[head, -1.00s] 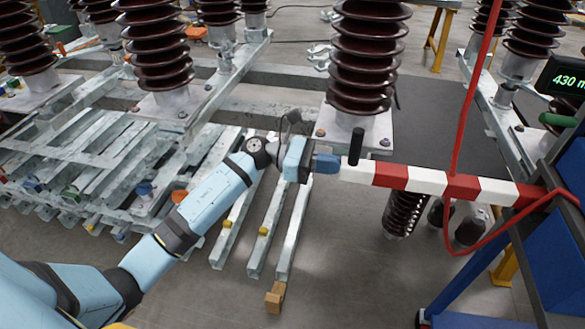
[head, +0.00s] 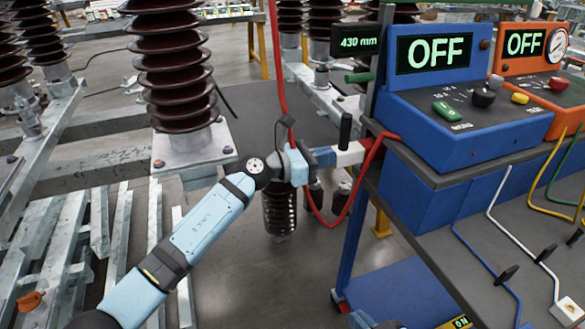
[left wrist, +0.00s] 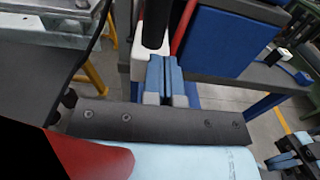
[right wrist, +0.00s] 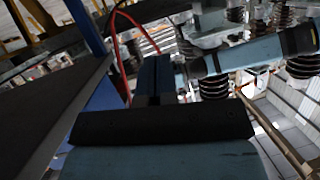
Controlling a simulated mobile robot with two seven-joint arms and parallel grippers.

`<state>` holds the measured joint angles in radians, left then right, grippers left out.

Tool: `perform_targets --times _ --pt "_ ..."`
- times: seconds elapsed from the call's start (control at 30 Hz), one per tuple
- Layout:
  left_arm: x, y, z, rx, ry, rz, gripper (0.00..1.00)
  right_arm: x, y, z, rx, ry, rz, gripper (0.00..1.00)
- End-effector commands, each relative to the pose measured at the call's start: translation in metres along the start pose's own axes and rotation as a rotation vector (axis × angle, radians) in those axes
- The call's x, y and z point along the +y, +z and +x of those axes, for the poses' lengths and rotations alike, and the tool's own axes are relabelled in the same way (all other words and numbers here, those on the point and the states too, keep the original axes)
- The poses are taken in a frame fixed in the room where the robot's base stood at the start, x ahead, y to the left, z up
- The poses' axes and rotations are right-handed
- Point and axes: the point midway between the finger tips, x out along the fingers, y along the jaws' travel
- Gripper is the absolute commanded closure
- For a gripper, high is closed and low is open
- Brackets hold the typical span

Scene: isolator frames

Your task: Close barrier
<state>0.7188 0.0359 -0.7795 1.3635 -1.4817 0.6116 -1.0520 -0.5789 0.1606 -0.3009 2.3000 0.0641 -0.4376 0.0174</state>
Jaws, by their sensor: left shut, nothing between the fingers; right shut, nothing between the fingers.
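The barrier's white end (head: 350,155), with an upright black handle (head: 345,128), shows in the head view beside the blue control bench. The rest of its striped bar is mostly hidden or foreshortened. My left gripper (head: 322,156) is shut, its fingertips at the barrier's white end next to the handle. In the left wrist view the shut blue fingers (left wrist: 165,72) lie by the white bar (left wrist: 138,55) and black handle (left wrist: 156,24); contact is hard to tell. My right gripper (right wrist: 152,75) is shut and empty, away from the barrier.
A blue OFF console (head: 455,120) and an orange one (head: 530,80) stand on the bench at right. A 430 mm display (head: 362,41) is above the barrier. A red cable (head: 318,212) hangs near my left gripper. Brown insulators (head: 175,70) stand at left.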

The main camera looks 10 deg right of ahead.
Motion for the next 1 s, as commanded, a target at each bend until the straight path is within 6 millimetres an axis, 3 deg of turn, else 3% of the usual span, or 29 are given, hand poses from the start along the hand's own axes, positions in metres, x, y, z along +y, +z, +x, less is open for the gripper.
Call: perform_targets --times 0.2,0.4,0.8,1.0 --pt "0.000 -0.001 0.027 0.000 0.000 0.000 1.00 -0.008 -0.010 0.001 0.060 -0.022 0.014 1.00" --pt "0.000 0.000 0.034 -0.001 0.001 0.000 1.00 -0.009 -0.021 0.003 0.093 -0.028 0.013 1.00" --pt "0.001 0.003 0.034 -0.005 0.002 0.001 1.00 -0.009 -0.017 0.003 0.085 -0.028 0.014 1.00" --pt "0.010 0.001 0.017 -0.004 0.003 0.002 1.00 -0.010 -0.015 0.004 0.101 -0.032 0.021 1.00"
